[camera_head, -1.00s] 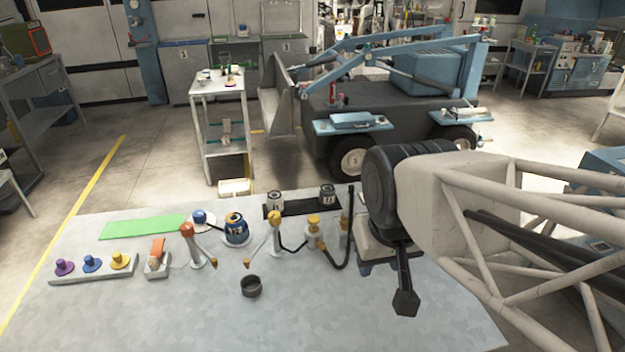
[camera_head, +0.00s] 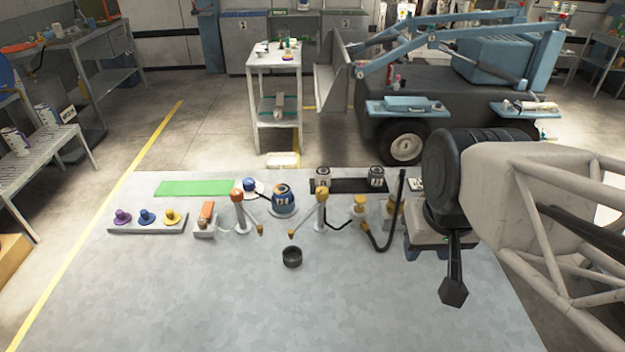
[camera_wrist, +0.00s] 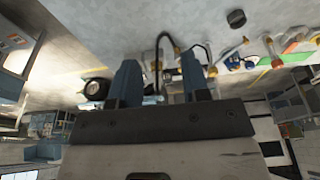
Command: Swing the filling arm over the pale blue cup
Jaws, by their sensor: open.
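Two thin swivel arms stand on the table: one on a white post with an orange top (camera_head: 237,197), one on a post with a yellow top (camera_head: 321,198). Each slopes down to a small orange-yellow tip. I cannot tell which is the filling arm. An open dark grey cup (camera_head: 292,257) stands in front of them, below and between the tips; it also shows in the wrist view (camera_wrist: 236,18). I make out no clearly pale blue cup. My gripper (camera_wrist: 158,64) is open and empty, its blue fingers apart; it is right of the posts, not touching them.
A black hose (camera_head: 390,225) curves up left of my gripper. A blue and orange pot (camera_head: 283,201) stands behind the posts. A grey strip (camera_head: 147,229) with purple, blue and yellow knobs and a green mat (camera_head: 195,188) lie left. The table's front is clear.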

